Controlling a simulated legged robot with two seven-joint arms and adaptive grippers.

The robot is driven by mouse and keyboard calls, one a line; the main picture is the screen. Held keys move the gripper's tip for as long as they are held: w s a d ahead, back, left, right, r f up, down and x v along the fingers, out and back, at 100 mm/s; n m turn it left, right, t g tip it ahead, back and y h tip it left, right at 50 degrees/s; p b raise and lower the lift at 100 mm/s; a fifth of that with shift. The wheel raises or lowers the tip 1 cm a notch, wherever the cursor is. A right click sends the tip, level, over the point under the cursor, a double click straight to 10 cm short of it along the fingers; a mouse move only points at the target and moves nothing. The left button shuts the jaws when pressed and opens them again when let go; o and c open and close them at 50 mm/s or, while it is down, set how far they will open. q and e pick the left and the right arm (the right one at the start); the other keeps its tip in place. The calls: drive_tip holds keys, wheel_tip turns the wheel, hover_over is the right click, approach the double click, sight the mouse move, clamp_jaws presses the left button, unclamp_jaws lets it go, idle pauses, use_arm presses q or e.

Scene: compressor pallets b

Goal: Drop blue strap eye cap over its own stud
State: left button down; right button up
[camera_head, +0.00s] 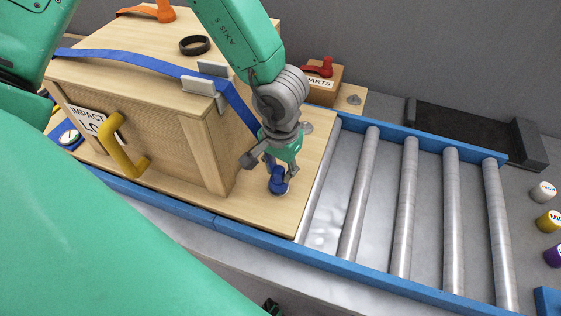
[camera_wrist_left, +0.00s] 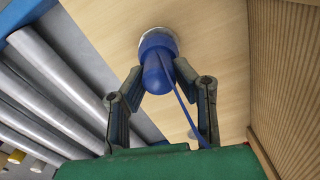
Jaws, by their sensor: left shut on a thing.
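The blue strap eye cap (camera_head: 278,184) is at the tips of my left gripper (camera_head: 275,168), low over the right end of the pallet board. In the left wrist view, my left gripper (camera_wrist_left: 160,72) is shut on the blue cap (camera_wrist_left: 157,68), one finger on each side. A pale round disc (camera_wrist_left: 157,34) shows just behind the cap; the stud itself is hidden, and I cannot tell whether the cap touches it. The blue strap (camera_head: 130,60) runs over the crate and down to the cap. My right gripper is not clearly in view.
The wooden crate (camera_head: 150,150) with a yellow handle (camera_head: 122,150) stands left of the gripper. A black ring (camera_head: 194,45) lies on its lid. A parts box (camera_head: 325,88) stands behind. The roller conveyor (camera_head: 408,200) to the right is clear, with blue side rails.

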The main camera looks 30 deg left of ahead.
use_arm(q)
drive_tip(key=shift+f, duration=0.4)
drive_tip(key=c, duration=1.2)
unclamp_jaws()
drive_tip(key=shift+r, duration=0.1)
wheel_tip(320, 180, up, 12)
drive_tip(key=shift+f, duration=0.2)
drive_tip(key=shift+d, duration=0.1)
